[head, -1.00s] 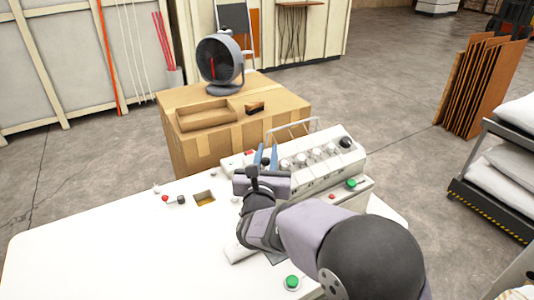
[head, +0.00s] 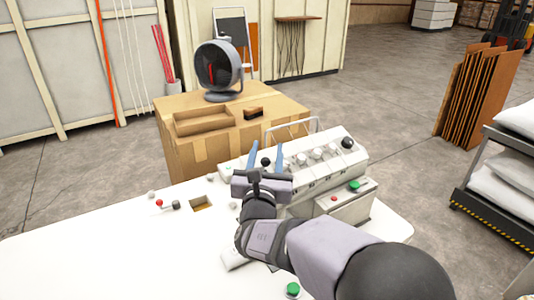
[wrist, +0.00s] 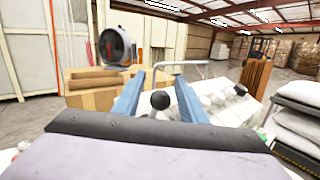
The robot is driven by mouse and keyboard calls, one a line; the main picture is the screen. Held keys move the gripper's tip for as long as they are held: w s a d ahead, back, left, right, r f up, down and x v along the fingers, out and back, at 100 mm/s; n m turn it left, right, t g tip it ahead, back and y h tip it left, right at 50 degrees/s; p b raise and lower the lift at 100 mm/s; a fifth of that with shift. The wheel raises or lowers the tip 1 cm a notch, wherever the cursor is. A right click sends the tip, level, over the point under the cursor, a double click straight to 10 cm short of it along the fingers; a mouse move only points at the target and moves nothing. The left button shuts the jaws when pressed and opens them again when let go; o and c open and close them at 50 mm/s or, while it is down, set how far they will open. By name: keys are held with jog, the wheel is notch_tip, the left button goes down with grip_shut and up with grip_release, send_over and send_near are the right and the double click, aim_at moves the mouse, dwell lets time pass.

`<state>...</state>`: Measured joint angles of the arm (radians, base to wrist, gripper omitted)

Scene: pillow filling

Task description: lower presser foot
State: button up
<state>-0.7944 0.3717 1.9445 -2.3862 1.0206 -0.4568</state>
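The white sewing machine (head: 318,172) stands at the back right of the white table, with a row of pale knobs on its top. A black ball knob (head: 266,161) shows between the blue fingers of my gripper (head: 266,155). In the wrist view this knob (wrist: 160,100) is centred between the two fingers, with gaps on both sides. My gripper is open and I see nothing held. The presser foot itself cannot be made out; my arm and gripper cover part of the machine.
A second black ball (head: 347,143) sits at the machine's right end. A control box with a green button (head: 354,186) stands in front. A cardboard box (head: 225,145) with a fan (head: 217,66) on it is behind. The left part of the table (head: 85,245) is clear.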

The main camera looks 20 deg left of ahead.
jog(key=shift+r, duration=0.15)
notch_tip(320, 180, up, 10)
jog(key=b, duration=0.1)
jog(key=shift+b, duration=0.35)
dwell(0.4)
